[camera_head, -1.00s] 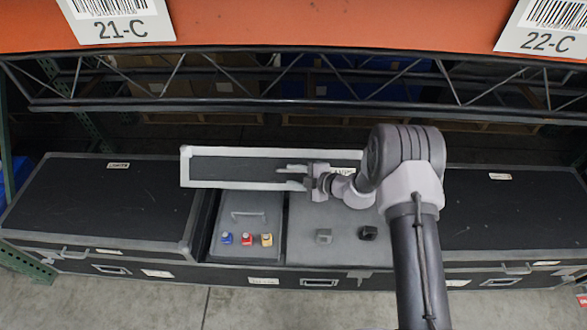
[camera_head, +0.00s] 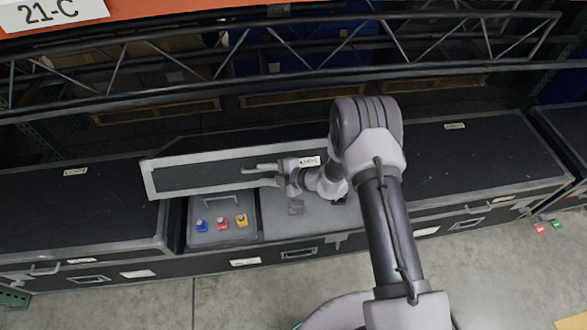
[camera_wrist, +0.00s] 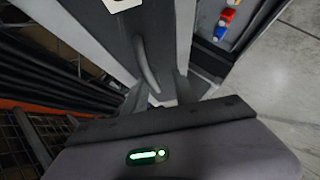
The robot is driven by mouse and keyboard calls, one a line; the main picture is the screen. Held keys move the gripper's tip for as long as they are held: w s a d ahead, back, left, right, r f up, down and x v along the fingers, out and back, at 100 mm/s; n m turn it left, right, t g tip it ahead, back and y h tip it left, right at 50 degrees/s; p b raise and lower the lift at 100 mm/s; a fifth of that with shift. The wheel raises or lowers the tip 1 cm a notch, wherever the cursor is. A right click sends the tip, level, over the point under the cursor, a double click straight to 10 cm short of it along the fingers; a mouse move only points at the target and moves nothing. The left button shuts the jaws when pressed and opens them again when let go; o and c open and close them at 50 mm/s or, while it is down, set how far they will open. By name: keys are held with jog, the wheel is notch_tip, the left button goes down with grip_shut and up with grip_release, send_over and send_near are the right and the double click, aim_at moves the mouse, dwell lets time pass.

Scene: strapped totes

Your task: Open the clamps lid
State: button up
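The lid (camera_head: 200,177), a long dark panel with a light frame, stands raised at the back of the open case section. A small white label, too small to read surely, shows near its right end. My gripper (camera_head: 250,177) is in front of the lid, pointing left, its fingers apart with nothing seen between them. I cannot tell whether it touches the lid. Below the lid, blue (camera_head: 201,225), red (camera_head: 222,223) and yellow (camera_head: 242,220) pieces sit in a grey compartment. The wrist view shows the lid's panel (camera_wrist: 105,35) close to my gripper, and the red piece (camera_wrist: 226,17).
Closed black case tops lie left (camera_head: 70,210) and right (camera_head: 470,150) of the open section. A grey panel (camera_head: 275,222) with dark pieces is beside the compartment, partly behind my arm. A truss beam (camera_head: 280,75) crosses behind. Concrete floor (camera_head: 230,300) in front is clear.

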jog(key=w+r+p+v, duration=0.1)
jog(key=p+v, duration=0.8)
jog(key=v, duration=0.8)
jog(key=shift+d+r, duration=0.2)
jog(key=shift+r, duration=0.1)
jog(key=shift+s, duration=0.1)
jog(key=s+r+n+g+h+b, duration=0.1)
jog(key=s+r+n+b, duration=0.15)
jog(key=r+n, duration=0.4)
jog(key=s+a+r+n+g+b, duration=0.1)
jog(key=s+r+n+b, duration=0.15)
jog(key=r+n, duration=0.35)
jog(key=s+r+n+g+h+b, duration=0.1)
jog(key=s+r+n+b, duration=0.2)
jog(key=n, duration=0.5)
jog(key=s+d+r+n+t+h+b, duration=0.2)
jog(key=s+n, duration=0.5)
jog(key=n, duration=0.4)
jog(key=s+d+r+n+t+h+b, duration=0.2)
jog(key=s+d+r+n+h+b, duration=0.2)
jog(key=s+d+n, duration=0.4)
jog(key=n+h+b, duration=0.1)
jog(key=n+b, duration=0.1)
jog(key=n, duration=0.1)
jog(key=shift+d, duration=0.2)
jog(key=shift+s+r, duration=0.1)
